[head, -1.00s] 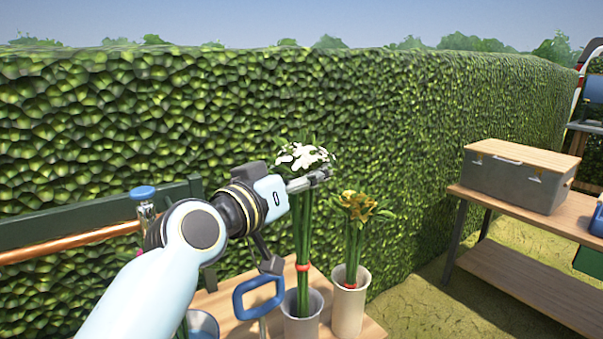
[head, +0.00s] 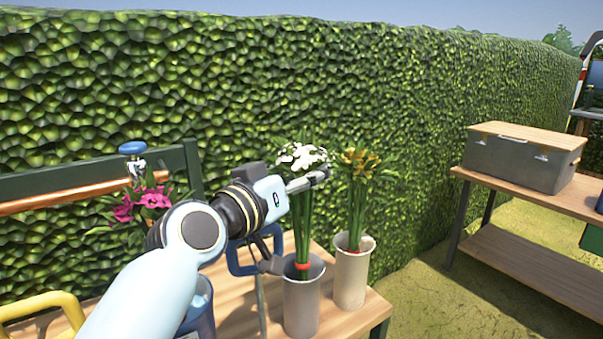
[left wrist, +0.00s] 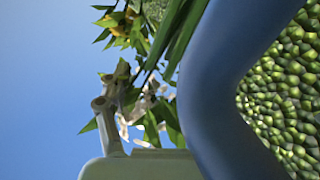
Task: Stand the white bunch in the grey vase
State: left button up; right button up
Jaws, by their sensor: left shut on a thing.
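The white bunch (head: 302,155) has white blooms, long green stems and a red band. It stands about upright in the head view, its lower stems inside the mouth of the grey vase (head: 302,308) and its band at the rim. The stem ends are hidden inside the vase. My left gripper (head: 310,180) is shut on the bunch just below the blooms. In the left wrist view, white petals (left wrist: 140,103) and green leaves show close up, partly hidden by a finger. My right gripper is not in view.
A cream vase (head: 352,280) with an orange bunch (head: 359,165) stands close right. A blue handle (head: 241,258) is just left of the grey vase; a blue container (head: 203,310) and magenta flowers (head: 140,203) are farther left. A grey box (head: 525,160) sits on another table.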

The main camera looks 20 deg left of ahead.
pick_arm(q)
jog(key=shift+f, duration=0.1)
jog(key=o, duration=1.8)
jog(key=shift+f, duration=0.1)
jog(key=v, duration=1.2)
